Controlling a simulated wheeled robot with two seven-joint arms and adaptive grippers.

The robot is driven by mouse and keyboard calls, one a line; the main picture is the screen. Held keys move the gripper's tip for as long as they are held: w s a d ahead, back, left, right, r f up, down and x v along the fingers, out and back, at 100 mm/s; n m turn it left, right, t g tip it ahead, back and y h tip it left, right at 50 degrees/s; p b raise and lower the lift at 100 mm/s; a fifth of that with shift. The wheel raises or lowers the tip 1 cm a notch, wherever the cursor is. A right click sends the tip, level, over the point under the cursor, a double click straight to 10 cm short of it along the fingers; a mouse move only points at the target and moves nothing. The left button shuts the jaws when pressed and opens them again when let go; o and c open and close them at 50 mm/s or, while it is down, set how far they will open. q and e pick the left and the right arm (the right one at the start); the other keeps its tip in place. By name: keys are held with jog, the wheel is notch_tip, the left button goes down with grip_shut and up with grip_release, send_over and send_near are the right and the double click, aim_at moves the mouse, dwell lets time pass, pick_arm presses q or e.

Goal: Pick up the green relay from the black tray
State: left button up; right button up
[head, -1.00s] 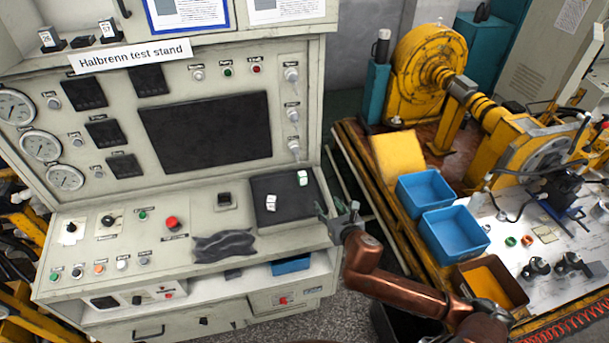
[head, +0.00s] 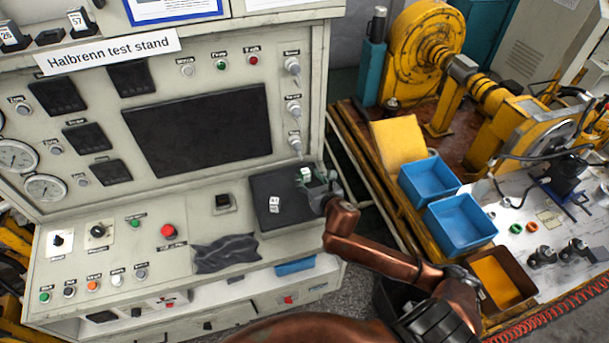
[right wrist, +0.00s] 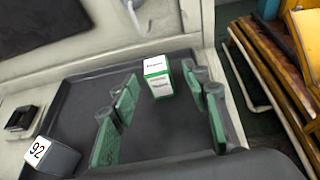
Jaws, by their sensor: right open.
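The green relay (head: 305,173), with a white top and a white label, stands on the black tray (head: 262,186) near its back right corner. In the right wrist view the relay (right wrist: 158,80) stands upright just beyond my right fingertips, roughly between the two sides. My right gripper (head: 320,184) is open over the tray's right side; its green finger pads (right wrist: 160,106) also show in the wrist view. Nothing is between the fingers, and I cannot tell that they touch the relay. My left gripper is not in view.
A grey block with a white face marked 92 (right wrist: 50,156) stands on the tray's left part. Blue bins (head: 460,226) stand on the bench at right. The stand's upright panel (head: 225,80) rises behind the tray.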

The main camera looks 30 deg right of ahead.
aim_at(307, 176)
jog(key=x, duration=0.2)
jog(key=shift+w+f, duration=0.2)
jog(key=shift+w, duration=0.1)
jog(key=shift+w+f, duration=0.1)
jog(key=shift+w, duration=0.2)
jog(key=c, duration=0.7)
jog(key=shift+c, duration=1.3)
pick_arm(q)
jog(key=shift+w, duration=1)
pick_arm(e)
grip_shut()
